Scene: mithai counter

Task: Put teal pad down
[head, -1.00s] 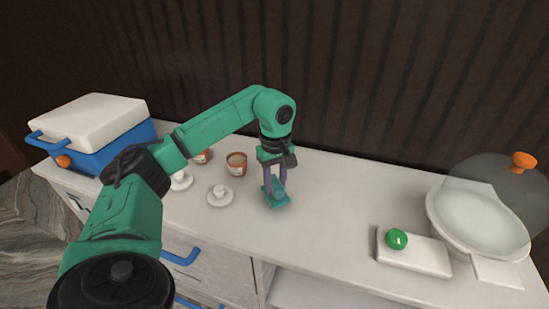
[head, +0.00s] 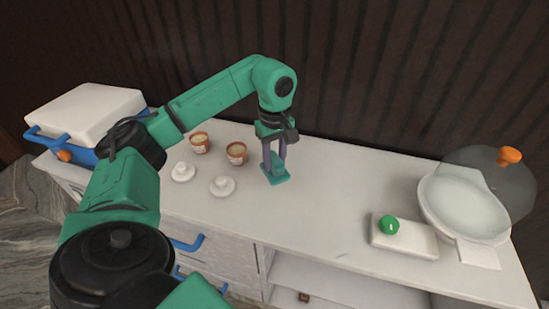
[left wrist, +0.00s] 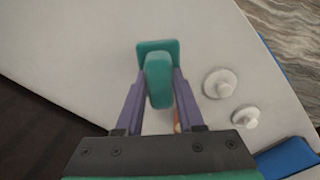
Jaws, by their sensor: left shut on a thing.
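The teal pad (head: 275,178) is a flat plate with an upright grip block on top. My left gripper (head: 274,160) points down over the counter and is shut on this block. In the left wrist view, the teal pad (left wrist: 158,47) shows between the two purple fingers of the left gripper (left wrist: 159,80). The plate looks level and is at or very near the white counter top (head: 330,190); I cannot tell whether it touches. My right gripper is not in view.
Two orange-brown cups (head: 237,154) and two white knobbed lids (head: 222,187) stand left of the pad. A blue box with a white lid (head: 85,108) is far left. A green ball (head: 389,225) on a white block and a white dish (head: 462,208) are right. Counter between is clear.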

